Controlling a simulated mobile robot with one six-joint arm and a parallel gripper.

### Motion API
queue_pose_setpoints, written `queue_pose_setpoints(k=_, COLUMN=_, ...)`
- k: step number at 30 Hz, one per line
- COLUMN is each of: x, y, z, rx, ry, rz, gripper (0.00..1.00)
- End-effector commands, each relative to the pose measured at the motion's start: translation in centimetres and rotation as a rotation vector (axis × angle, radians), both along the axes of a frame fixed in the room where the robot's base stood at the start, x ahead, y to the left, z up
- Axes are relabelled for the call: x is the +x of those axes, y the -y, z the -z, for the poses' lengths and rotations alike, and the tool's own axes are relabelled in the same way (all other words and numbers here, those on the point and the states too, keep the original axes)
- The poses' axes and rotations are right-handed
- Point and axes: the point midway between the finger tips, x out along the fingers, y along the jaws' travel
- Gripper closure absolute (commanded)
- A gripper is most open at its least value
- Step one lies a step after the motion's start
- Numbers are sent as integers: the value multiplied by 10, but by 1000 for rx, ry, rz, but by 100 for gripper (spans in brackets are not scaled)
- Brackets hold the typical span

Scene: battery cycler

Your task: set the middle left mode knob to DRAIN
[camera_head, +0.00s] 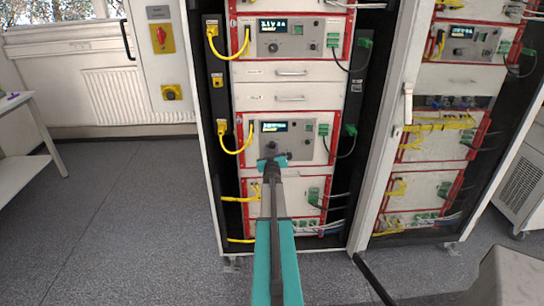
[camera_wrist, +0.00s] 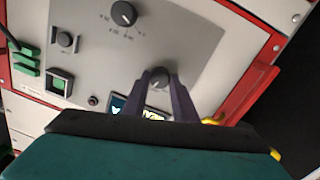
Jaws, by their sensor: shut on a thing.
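The middle cycler unit (camera_head: 285,150) of the left rack has a pale panel with a lit display (camera_head: 274,126). My gripper (camera_head: 272,160) is at the left part of this panel and hides the controls behind it. In the wrist view my gripper (camera_wrist: 160,80) is shut on a round dark grey knob (camera_wrist: 160,76), one finger on each side. The knob's pointer and the printing around it are too small or hidden to read. A second dark knob (camera_wrist: 124,13) with tiny markings around it stands apart from the fingers.
Yellow cables (camera_head: 240,145) hang left of the unit. A second rack (camera_head: 440,130) stands right. The floor left (camera_head: 120,210) is clear.

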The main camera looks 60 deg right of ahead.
Motion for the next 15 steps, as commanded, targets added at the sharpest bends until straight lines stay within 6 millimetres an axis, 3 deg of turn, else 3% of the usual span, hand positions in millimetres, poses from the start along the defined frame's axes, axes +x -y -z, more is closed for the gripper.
queue_pose_setpoints(k=15, x=-2, y=4, z=-2, rx=129, ry=203, rz=3, gripper=97)
